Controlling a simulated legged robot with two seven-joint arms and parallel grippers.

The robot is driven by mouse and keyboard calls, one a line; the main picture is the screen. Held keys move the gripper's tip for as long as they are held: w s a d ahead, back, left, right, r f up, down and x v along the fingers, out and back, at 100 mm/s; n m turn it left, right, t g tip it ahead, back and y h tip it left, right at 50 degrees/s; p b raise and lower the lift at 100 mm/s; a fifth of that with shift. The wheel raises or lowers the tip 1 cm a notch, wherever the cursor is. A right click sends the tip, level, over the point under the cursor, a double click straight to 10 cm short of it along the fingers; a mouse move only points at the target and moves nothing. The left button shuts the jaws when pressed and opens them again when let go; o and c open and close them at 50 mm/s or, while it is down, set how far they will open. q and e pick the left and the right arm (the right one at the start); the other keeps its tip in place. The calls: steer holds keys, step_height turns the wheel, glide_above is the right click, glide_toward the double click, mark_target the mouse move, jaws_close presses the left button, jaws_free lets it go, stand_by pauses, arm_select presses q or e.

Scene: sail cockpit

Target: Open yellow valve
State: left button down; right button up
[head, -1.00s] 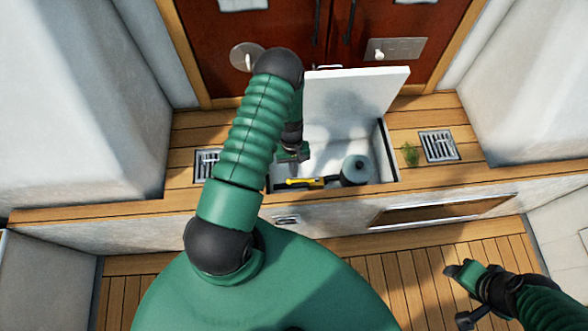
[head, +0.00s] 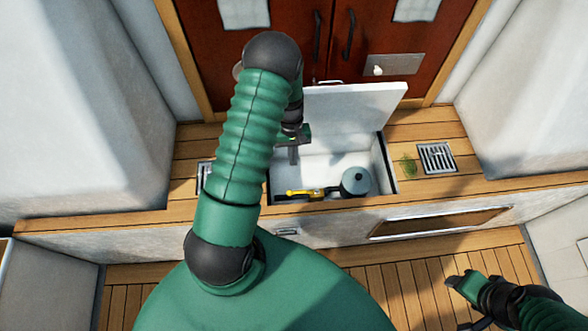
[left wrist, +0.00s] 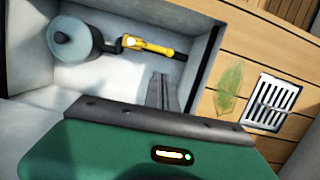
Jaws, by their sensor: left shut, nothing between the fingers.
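The yellow valve (head: 304,192) is a small yellow lever on a dark pipe, low at the front inside an open white locker. It also shows in the left wrist view (left wrist: 148,46), beside a grey cylinder. My left gripper (head: 293,155) is inside the locker opening, above and behind the valve, apart from it. In the left wrist view its fingers (left wrist: 162,90) are together and empty, short of the valve. My right gripper (head: 456,283) is low at the right, away from the locker; its jaw state is unclear.
The grey cylinder (head: 356,181) stands right of the valve. The locker's white lid (head: 352,110) is raised behind. Red doors (head: 290,45) are at the back.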

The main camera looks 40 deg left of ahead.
arm_select(q)
steer(key=shift+v, duration=1.7)
steer(key=shift+a, duration=0.1)
